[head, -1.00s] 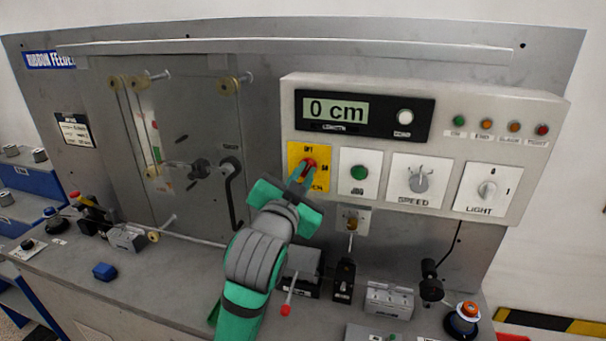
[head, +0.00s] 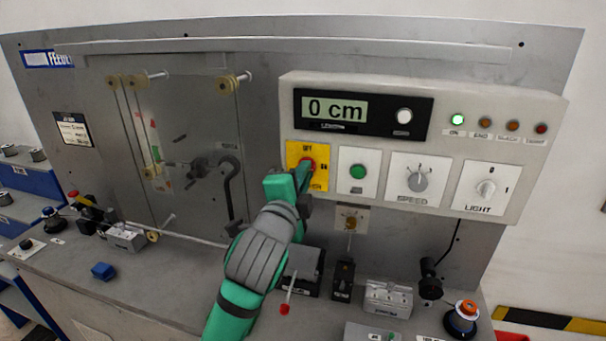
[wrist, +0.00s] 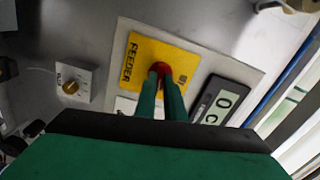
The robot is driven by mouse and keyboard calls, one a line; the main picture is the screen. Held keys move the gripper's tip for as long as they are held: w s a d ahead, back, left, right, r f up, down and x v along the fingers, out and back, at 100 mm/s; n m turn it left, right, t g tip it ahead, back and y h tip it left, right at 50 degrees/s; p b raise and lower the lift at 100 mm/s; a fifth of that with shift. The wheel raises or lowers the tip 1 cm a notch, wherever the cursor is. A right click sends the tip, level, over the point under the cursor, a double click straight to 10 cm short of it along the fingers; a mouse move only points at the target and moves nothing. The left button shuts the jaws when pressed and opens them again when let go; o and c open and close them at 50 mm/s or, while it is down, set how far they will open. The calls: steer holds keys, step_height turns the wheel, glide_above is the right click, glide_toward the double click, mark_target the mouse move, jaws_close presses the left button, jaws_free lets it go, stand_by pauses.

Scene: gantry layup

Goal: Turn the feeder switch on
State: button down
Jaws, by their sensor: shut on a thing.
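The feeder switch is a red knob (wrist: 161,69) on a yellow plate (head: 295,154) marked with OFF at the top and ON at the right. The plate also shows in the wrist view (wrist: 139,57), with the word FEEDER. My gripper (head: 306,168) is at the plate, its two green fingers shut on the red knob, which they partly hide. In the wrist view my gripper (wrist: 161,80) has one finger on each side of the knob. The green ON lamp (head: 457,120) at the panel's upper right is lit.
Beside the switch are a green button (head: 358,172), a speed knob (head: 418,181) and a light switch (head: 486,189). The display (head: 337,107) reads 0 cm. A small plate with a brass knob (head: 350,219) sits below. A crank handle (head: 229,182) stands left of my gripper.

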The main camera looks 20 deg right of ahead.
steer(key=shift+m, duration=1)
steer(key=c, duration=1.8)
jaws_free()
steer(key=shift+c, duration=0.2)
steer(key=v, duration=1.1)
steer(key=shift+w+f, duration=0.1)
